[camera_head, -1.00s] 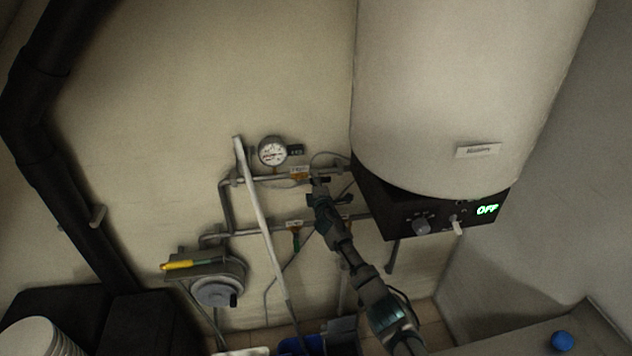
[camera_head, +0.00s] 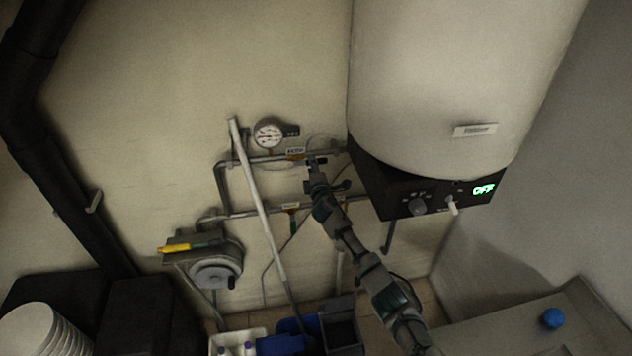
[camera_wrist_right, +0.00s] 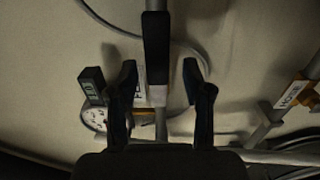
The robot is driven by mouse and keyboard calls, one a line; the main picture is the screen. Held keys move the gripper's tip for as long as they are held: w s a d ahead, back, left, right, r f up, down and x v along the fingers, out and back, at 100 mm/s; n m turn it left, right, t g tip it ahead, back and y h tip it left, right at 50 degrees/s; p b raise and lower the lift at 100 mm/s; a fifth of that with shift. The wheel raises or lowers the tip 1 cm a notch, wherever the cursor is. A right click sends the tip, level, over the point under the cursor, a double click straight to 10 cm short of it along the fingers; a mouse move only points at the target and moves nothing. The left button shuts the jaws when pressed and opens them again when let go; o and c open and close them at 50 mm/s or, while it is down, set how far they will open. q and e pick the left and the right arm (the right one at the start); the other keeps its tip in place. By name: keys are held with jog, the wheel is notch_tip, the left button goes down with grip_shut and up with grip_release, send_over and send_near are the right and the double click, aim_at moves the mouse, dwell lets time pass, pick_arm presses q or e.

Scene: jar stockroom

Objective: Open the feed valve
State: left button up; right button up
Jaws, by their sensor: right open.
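A grey upper pipe (camera_head: 257,160) and a lower pipe (camera_head: 250,212) run along the wall to the heater. In the right wrist view, my right gripper (camera_wrist_right: 160,70) is open, with a finger on either side of a black lever handle (camera_wrist_right: 157,45). Both fingers look clear of it. A label is partly hidden behind the left finger. My left gripper is not in view.
A round gauge (camera_head: 268,134) sits above the upper pipe. A slanted pale pole (camera_head: 258,195) crosses in front of both pipes. The heater's black panel (camera_head: 400,208) reads OFF.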

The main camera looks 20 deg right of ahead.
jog(key=v, duration=0.9)
jog(key=shift+s+f, duration=0.15)
jog(key=shift+s, duration=0.1)
jog(key=shift+f, duration=0.1)
jog(key=s+f+m+g+y, duration=0.1)
jog(key=s+f+g, duration=0.15)
jog(key=f, duration=1.15)
jog(key=s+f+m+g+y, duration=0.1)
jog(key=s+f+m+g, duration=0.15)
jog(key=f, duration=1.15)
jog(key=s+a+f+m+g+b, duration=0.1)
jog(key=s+f+g, duration=0.1)
jog(key=s+f, duration=0.65)
jog(key=s+a+f+m+g, duration=0.1)
jog(key=s+f, duration=0.4)
jog(key=f, duration=0.6)
jog(key=s+a+f+m+g+y, duration=0.1)
jog(key=s+a+f+m+g, duration=0.1)
jog(key=s+f, duration=0.85)
jog(key=s+a+f+m+g+y, duration=0.1)
jog(key=s+a+f+m+g, duration=0.15)
jog(key=s+f, duration=0.8)
jog(key=s+a+f+m+g, duration=0.1)
jog(key=s+a+g, duration=0.1)
jog(key=s, duration=1.2)
jog(key=s+a+f+m+g+b, duration=0.1)
jog(key=s+f+m+g, duration=0.1)
jog(key=s, duration=1.2)
jog(key=shift+a+f, duration=0.25)
jog(key=shift+a, duration=0.15)
